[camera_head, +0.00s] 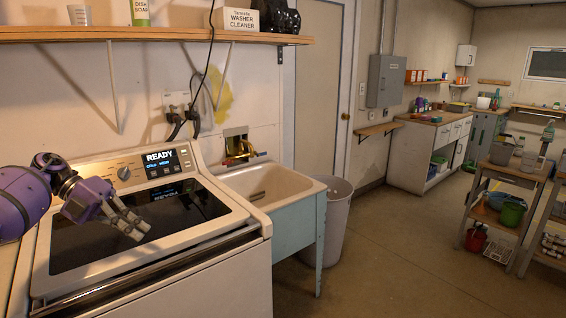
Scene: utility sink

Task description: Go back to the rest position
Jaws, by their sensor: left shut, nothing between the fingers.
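My left gripper (133,226) is in the head view at the left, with its purple arm coming in from the left edge. Its fingers are together and hold nothing. It is over the dark glass lid of the washer (225,283), left of the middle of the lid. I cannot tell how far above the glass it is. The washer's control panel (150,172) is lit behind it and its display reads READY. My right gripper is not in view.
A utility sink (268,186) stands right of the washer, with a grey bin (333,225) beside it. A wooden shelf (150,33) with bottles and boxes hangs above. Cabinets (430,152) and a wooden rack (505,205) stand further right. The floor between is clear.

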